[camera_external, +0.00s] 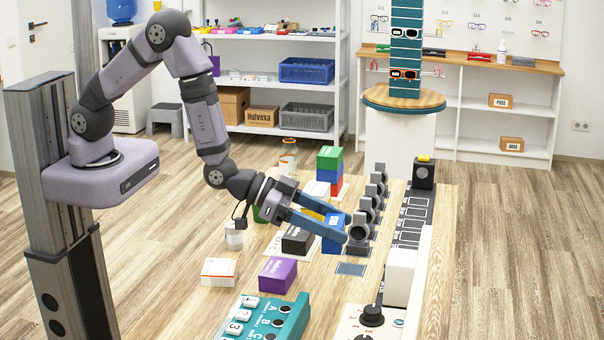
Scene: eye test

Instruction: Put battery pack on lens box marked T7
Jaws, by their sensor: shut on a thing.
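My gripper (346,229), with two long blue fingers, is shut on a blue box (333,230) with a pale label, low over the middle of the table. I cannot tell whether this box is the battery pack, or whether its underside touches the table. Small labelled boxes lie nearby: a black one (297,241) just left of the held box, a purple one (279,274) in front and a white one (218,268) further left. A yellow piece shows between the fingers. No T7 mark can be read, so I cannot tell which is the marked lens box.
A green, blue and red stack (330,171) stands behind my gripper. A row of dark grey holders (376,190) stands close to its right. A teal panel (262,318) with buttons and a white unit with a knob (371,317) are at the front. Bare wood shows between them.

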